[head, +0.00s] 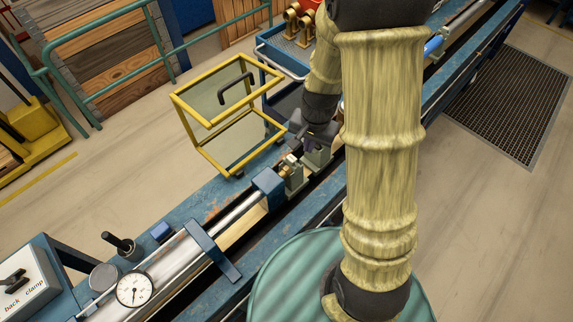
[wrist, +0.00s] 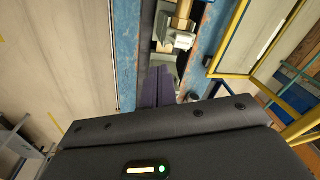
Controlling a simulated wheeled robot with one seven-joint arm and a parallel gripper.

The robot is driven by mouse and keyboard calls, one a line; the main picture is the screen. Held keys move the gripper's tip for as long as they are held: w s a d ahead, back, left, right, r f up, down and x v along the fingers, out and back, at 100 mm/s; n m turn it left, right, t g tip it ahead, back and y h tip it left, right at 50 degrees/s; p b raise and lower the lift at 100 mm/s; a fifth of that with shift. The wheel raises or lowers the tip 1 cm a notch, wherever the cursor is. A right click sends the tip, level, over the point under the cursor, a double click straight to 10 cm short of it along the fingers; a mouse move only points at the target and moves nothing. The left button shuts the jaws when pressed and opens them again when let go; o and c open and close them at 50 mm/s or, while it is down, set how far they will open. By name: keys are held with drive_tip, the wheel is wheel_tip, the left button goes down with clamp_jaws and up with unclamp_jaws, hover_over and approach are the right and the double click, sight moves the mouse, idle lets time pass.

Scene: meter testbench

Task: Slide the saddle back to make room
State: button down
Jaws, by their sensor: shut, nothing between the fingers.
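The saddle appears to be the grey-green block (head: 318,157) on the rails of the long blue bench (head: 205,195). A brass fitting (head: 287,168) sits at its left, close to a blue bracket (head: 268,186). My gripper (head: 311,143) is low over the saddle, and its dark body partly hides it. In the wrist view, the purple fingers of my gripper (wrist: 159,72) are together and empty, pointing down at the bench. The brass fitting (wrist: 184,22) and a pale metal part (wrist: 180,42) show just beyond the fingertips. I cannot tell whether the fingers touch the saddle.
A steel pipe (head: 185,255) runs along the bench to a dial gauge (head: 133,290). A control box with back and clamp labels (head: 22,287) stands lower left. A green drum top (head: 285,285) is in front.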

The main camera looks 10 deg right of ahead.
drive_tip(key=s+d+r+n+t+b, duration=0.1)
drive_tip(key=s+r+n+b, duration=0.2)
drive_tip(key=s+r+n, duration=0.2)
drive_tip(key=s+n, duration=0.1)
drive_tip(key=s, duration=0.2)
drive_tip(key=shift+s, duration=0.4)
